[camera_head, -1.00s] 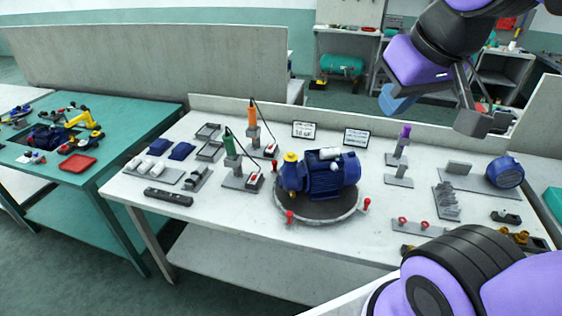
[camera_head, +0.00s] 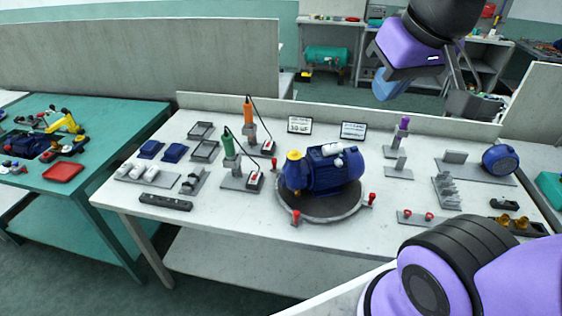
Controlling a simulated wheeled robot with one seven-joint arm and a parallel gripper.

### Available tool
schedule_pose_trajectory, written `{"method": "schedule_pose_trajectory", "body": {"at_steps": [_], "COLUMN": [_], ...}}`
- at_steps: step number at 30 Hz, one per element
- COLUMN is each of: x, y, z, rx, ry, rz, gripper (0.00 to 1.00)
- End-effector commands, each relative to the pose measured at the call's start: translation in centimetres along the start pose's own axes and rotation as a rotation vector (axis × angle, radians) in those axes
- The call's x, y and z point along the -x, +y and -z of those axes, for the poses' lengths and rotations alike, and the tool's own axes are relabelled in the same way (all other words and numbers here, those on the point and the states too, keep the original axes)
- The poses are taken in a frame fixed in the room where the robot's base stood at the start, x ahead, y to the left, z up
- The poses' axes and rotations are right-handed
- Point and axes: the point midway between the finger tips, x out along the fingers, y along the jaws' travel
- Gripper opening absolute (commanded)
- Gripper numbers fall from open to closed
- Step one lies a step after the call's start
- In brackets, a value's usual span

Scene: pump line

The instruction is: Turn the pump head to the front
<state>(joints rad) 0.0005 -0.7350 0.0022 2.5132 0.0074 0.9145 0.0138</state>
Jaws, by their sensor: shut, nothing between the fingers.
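The blue pump (camera_head: 325,172) with its finned motor lies on a round dark turntable (camera_head: 325,207) in the middle of the white table. Its pump head (camera_head: 294,172), topped by a yellow cap (camera_head: 294,156), points to the left of the picture. Red knobs (camera_head: 296,217) stand around the turntable's rim, one at front, one at right (camera_head: 371,199) and one at back left. My gripper (camera_head: 469,101) hangs at upper right, shut and empty, well apart from the pump.
A green-handled tool (camera_head: 228,143) and an orange-handled tool (camera_head: 248,112) stand on holders left of and behind the pump. A purple-topped stand (camera_head: 403,125) is to its right. The table strip before the turntable is clear. A green table (camera_head: 110,155) is at left.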

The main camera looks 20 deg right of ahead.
Motion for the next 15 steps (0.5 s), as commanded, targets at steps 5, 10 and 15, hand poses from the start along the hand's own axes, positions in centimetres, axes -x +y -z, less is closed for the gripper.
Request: {"method": "schedule_pose_trajectory", "body": {"at_steps": [5, 10, 15], "x": [-0.1, -0.3, -0.8], "y": [0.0, 0.0, 0.0], "z": [0.9, 2.3, 4.3], "rx": [-0.014, -0.036, -0.066], "ry": [-0.014, -0.033, -0.06], "rz": [0.002, 0.005, 0.009], "gripper": [0.0, 0.0, 0.0]}}
